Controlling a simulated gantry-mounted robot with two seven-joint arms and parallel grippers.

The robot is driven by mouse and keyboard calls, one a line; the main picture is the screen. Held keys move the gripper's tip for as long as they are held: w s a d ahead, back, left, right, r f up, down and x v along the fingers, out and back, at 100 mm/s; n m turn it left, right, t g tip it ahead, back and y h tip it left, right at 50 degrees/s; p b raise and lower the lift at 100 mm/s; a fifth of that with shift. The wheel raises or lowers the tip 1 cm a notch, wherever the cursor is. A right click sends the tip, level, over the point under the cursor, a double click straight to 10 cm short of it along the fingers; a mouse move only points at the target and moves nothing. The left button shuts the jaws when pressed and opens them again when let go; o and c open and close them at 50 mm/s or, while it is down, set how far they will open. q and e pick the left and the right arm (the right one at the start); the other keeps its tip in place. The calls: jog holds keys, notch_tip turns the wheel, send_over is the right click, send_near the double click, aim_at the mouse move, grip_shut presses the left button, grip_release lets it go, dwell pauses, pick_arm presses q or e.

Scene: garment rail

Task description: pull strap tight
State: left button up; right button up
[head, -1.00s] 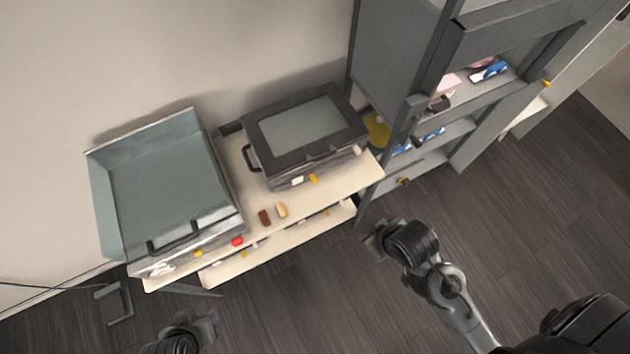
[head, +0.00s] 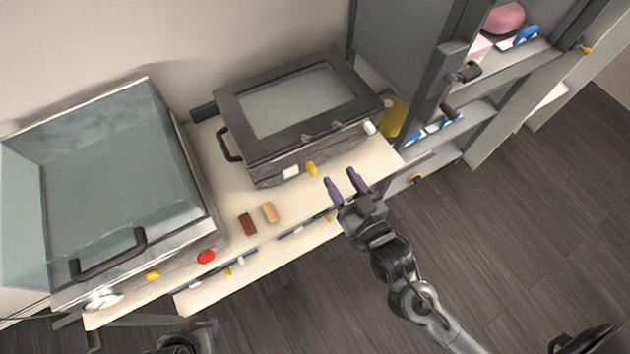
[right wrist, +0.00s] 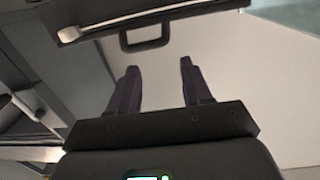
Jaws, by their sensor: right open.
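I cannot make out a strap in either view. My right gripper (head: 341,180) is open and empty, its two purple-grey fingers over the front edge of a pale bench (head: 225,200), in front of a dark box with a glass-panelled lid (head: 300,100). In the right wrist view my right gripper (right wrist: 158,68) shows its fingers apart with nothing between them, and a dark loop handle (right wrist: 146,40) lies beyond them. My left gripper (head: 195,338) is only partly in view at the bottom edge; its fingers are not clear.
A large pale teal bin-like unit (head: 110,180) with a black handle (head: 108,255) stands at left. A brown block (head: 248,223), a tan block (head: 269,212) and a red knob (head: 206,256) are near the bench front. Grey shelving (head: 480,110) stands at right.

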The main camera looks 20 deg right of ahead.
jog(key=b, duration=1)
send_near(315, 172)
jog(key=b, duration=0.1)
pick_arm(q)
notch_tip(315, 172, down, 15)
jog(key=b, duration=0.1)
jog(key=shift+w+f+b, duration=0.2)
jog(key=shift+w+b, duration=0.1)
jog(key=shift+b, duration=0.05)
pick_arm(e)
jog(key=shift+n+y, duration=0.3)
jog(key=w, duration=0.7)
jog(key=w+a, duration=0.1)
jog(key=w, duration=0.2)
jog(key=shift+w+f, duration=0.2)
jog(key=shift+w, duration=0.2)
grip_shut()
